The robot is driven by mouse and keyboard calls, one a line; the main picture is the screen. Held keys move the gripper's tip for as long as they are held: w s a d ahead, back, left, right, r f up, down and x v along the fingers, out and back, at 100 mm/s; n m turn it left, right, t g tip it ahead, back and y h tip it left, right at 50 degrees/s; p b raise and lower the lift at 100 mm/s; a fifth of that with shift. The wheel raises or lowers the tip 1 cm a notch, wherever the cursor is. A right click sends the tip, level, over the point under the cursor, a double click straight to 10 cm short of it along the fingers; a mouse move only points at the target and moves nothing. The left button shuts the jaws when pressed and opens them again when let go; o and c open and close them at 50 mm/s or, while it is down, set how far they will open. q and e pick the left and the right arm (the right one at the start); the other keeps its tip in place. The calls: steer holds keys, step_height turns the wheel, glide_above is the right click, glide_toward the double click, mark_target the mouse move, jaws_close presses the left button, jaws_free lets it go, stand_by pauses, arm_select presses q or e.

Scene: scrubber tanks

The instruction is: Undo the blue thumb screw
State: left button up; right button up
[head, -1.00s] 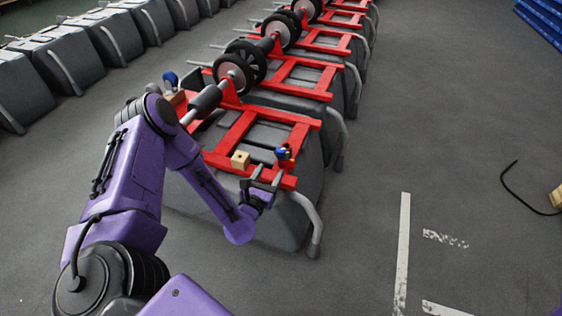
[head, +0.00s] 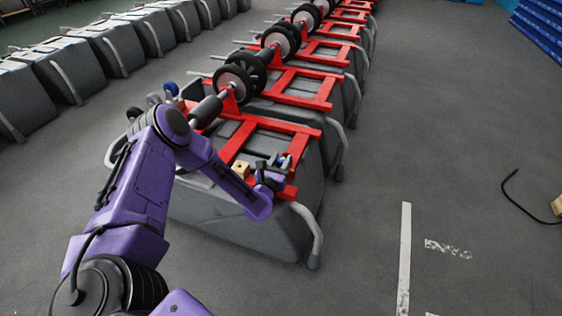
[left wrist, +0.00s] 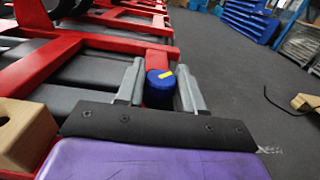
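The blue thumb screw (head: 287,161) is at the near right corner of the nearest red frame. In the left wrist view the blue thumb screw (left wrist: 160,90) is a round knob with a yellow mark on top. My left gripper (head: 277,163) is at the knob, and in the left wrist view its two grey fingers (left wrist: 160,85) stand on either side of it. The fingers look open, with only narrow gaps beside the knob; contact cannot be made out. My right gripper is not in view.
A wooden block (head: 240,169) sits on the red frame (head: 236,140), just left of my gripper; it also shows in the left wrist view (left wrist: 24,135). Another blue knob (head: 171,89) is at the frame's far left. Open floor (head: 440,130) lies to the right.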

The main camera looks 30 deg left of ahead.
arm_select(q)
steer(key=shift+c, duration=1.2)
steer(key=shift+y, duration=0.3)
steer(key=n+y+b, duration=0.1)
steer(key=n+g+y+b, duration=0.1)
steer(key=y, duration=0.1)
steer(key=shift+d+f+b, duration=0.1)
steer(key=shift+f+b, duration=0.15)
steer(key=shift+b, duration=0.1)
steer(key=n+g+y+b, duration=0.3)
steer(key=n+g+b, duration=0.2)
steer(key=g, duration=0.1)
steer(key=n+g+y+b, duration=0.3)
steer(key=n+g+b, duration=0.2)
steer(key=g, duration=0.2)
steer(key=n+g+y+b, duration=0.4)
steer(key=n+g+b, duration=0.1)
steer(key=g, duration=0.2)
steer(key=shift+w+d+f+n, duration=0.1)
steer(key=shift+d+n, duration=0.05)
steer(key=shift+n, duration=0.15)
steer(key=n+g+b, duration=0.2)
steer(key=g, duration=0.1)
steer(key=shift+h, duration=0.4)
steer(key=shift+r+n+g+b, duration=0.2)
steer(key=shift+n+g+b, duration=0.1)
steer(key=shift+g+b, duration=0.25)
